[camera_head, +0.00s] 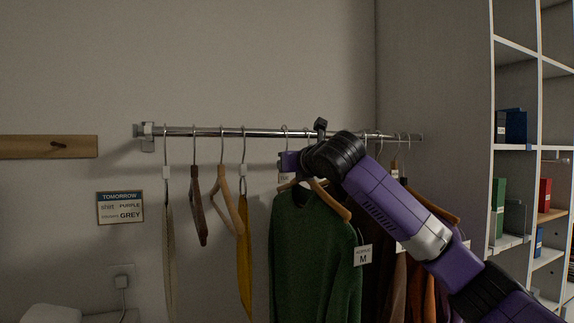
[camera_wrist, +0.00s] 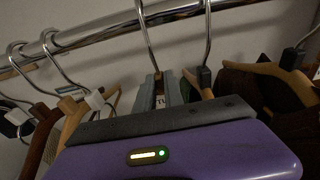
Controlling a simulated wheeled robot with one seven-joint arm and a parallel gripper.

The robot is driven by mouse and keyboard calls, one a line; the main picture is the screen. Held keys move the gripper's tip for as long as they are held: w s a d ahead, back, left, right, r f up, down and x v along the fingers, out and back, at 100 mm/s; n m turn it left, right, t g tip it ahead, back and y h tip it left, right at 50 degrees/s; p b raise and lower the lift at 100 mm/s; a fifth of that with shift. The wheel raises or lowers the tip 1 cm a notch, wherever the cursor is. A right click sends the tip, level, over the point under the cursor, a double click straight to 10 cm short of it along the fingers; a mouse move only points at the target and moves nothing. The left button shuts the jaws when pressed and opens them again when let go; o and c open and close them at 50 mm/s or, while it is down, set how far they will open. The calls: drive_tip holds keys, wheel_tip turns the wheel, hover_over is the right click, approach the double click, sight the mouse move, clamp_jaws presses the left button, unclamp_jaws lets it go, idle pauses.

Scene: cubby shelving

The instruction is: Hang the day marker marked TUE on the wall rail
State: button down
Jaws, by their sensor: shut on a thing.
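The chrome wall rail (camera_head: 265,133) runs across the wall; it also crosses the top of the wrist view (camera_wrist: 105,33). My gripper (camera_wrist: 160,92) is just below the rail, its grey fingers shut on the TUE day marker (camera_wrist: 160,101). Only the letters "TU" of its pale label show; the rest is hidden by my purple gripper body. In the head view, a small tag (camera_head: 285,177) shows below my gripper, its print too small to read surely. A wire hook (camera_wrist: 147,35) runs from the rail down to the fingers; I cannot tell whether it belongs to the marker.
Several wooden hangers (camera_head: 223,195) hang left of my gripper, one with a yellow garment (camera_head: 244,260). A green sweater (camera_head: 310,260) hangs below, darker clothes to its right. A TOMORROW sign (camera_head: 120,207) is on the wall. Shelving (camera_head: 515,145) stands at the right.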

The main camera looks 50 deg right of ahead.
drive_tip(key=c, duration=1.4)
unclamp_jaws()
drive_tip(key=shift+o, duration=0.2)
drive_tip(key=b+v, duration=0.1)
drive_tip(key=v, duration=0.6)
drive_tip(key=shift+s+a, duration=0.2)
drive_tip(key=shift+s, duration=0.15)
drive_tip(key=shift+r, duration=0.1)
